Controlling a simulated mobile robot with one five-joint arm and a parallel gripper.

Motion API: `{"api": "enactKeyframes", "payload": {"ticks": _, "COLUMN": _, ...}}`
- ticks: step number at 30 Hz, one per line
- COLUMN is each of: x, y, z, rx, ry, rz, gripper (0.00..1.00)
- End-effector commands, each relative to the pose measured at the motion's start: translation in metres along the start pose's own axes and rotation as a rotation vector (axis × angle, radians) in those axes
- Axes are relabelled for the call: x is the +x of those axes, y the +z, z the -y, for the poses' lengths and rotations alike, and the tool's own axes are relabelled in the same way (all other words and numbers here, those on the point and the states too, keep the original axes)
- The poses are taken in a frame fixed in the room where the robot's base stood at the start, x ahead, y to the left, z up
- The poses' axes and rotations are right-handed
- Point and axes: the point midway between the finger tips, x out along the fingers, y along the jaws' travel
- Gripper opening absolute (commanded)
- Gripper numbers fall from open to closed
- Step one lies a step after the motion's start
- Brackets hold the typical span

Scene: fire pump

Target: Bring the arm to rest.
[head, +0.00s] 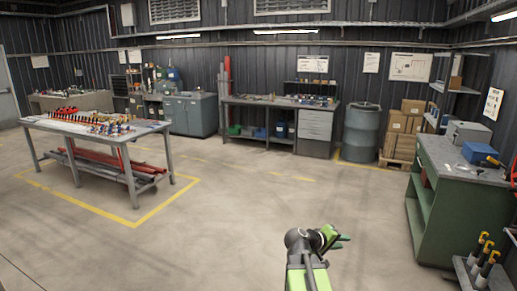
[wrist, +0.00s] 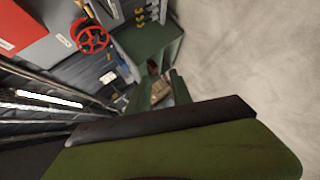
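My arm rises from the bottom of the head view, green and grey, bent at a round dark joint. My gripper (head: 340,239) is at its end, pointing right, over bare floor and well apart from the benches. Its green fingers are small there, and the gap between them is not clear. In the wrist view a broad green part of my gripper with a dark edge fills the bottom. Nothing is seen held, but the space between the fingertips is not fully visible.
A green workbench (head: 428,215) with a blue box (head: 480,153) stands at the right. A table (head: 60,124) with small parts stands left inside yellow floor lines. A grey drum (head: 361,135) and cartons (head: 402,130) stand at the back. A red handwheel (wrist: 91,36) shows in the wrist view. The middle floor is clear.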

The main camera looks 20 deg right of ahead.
Motion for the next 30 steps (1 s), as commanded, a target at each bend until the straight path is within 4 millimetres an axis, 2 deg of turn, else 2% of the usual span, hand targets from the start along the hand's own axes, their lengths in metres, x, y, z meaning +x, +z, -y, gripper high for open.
{"api": "enactKeyframes", "payload": {"ticks": 1, "x": -0.028, "y": -0.017, "z": 0.035, "rx": -0.003, "ry": -0.071, "rz": -0.029, "gripper": 0.26}}
{"api": "enactKeyframes", "payload": {"ticks": 3, "x": -0.066, "y": -0.033, "z": 0.081, "rx": -0.005, "ry": -0.181, "rz": -0.051, "gripper": 0.26}}
{"api": "enactKeyframes", "payload": {"ticks": 5, "x": -0.100, "y": -0.041, "z": 0.121, "rx": -0.012, "ry": -0.280, "rz": -0.062, "gripper": 0.26}}
{"api": "enactKeyframes", "payload": {"ticks": 6, "x": -0.124, "y": -0.044, "z": 0.147, "rx": -0.019, "ry": -0.349, "rz": -0.063, "gripper": 0.26}}
{"api": "enactKeyframes", "payload": {"ticks": 9, "x": -0.184, "y": -0.041, "z": 0.210, "rx": -0.045, "ry": -0.534, "rz": -0.047, "gripper": 0.26}}
{"api": "enactKeyframes", "payload": {"ticks": 13, "x": -0.252, "y": -0.016, "z": 0.272, "rx": -0.079, "ry": -0.783, "rz": 0.036, "gripper": 0.26}}
{"api": "enactKeyframes", "payload": {"ticks": 15, "x": -0.276, "y": 0.004, "z": 0.291, "rx": -0.083, "ry": -0.922, "rz": 0.118, "gripper": 0.26}}
{"api": "enactKeyframes", "payload": {"ticks": 19, "x": -0.308, "y": 0.024, "z": 0.307, "rx": -0.106, "ry": -1.066, "rz": 0.206, "gripper": 0.26}}
{"api": "enactKeyframes", "payload": {"ticks": 22, "x": -0.313, "y": 0.030, "z": 0.308, "rx": -0.121, "ry": -1.084, "rz": 0.233, "gripper": 0.26}}
{"api": "enactKeyframes", "payload": {"ticks": 30, "x": -0.311, "y": 0.030, "z": 0.307, "rx": -0.120, "ry": -1.081, "rz": 0.232, "gripper": 0.26}}
